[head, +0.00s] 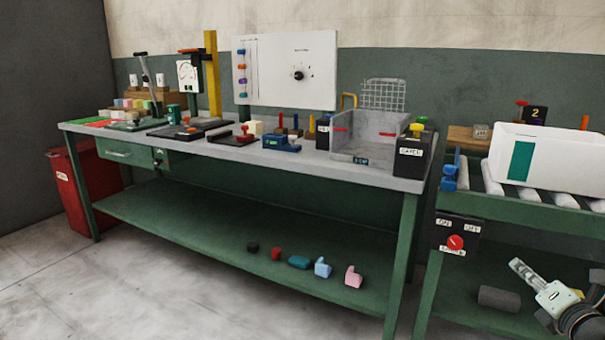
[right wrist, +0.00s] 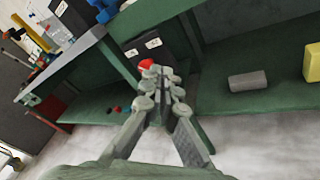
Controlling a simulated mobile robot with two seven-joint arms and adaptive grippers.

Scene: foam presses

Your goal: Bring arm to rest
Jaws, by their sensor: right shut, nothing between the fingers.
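My right gripper (head: 524,272) shows at the lower right of the head view, in front of the right-hand green bench. It is shut and empty, apart from the bench and its things. In the right wrist view the shut fingers (right wrist: 160,85) point toward the switch box, with the red knob (right wrist: 146,64) showing just past the tips. My left gripper is not in the head view.
The long workbench (head: 300,157) carries presses, blocks and a wire-mesh guard. The switch box (head: 457,234) hangs on the right bench. A grey cylinder (head: 499,298) lies on its lower shelf. A white bin (head: 553,160) sits on rollers. Floor in front is clear.

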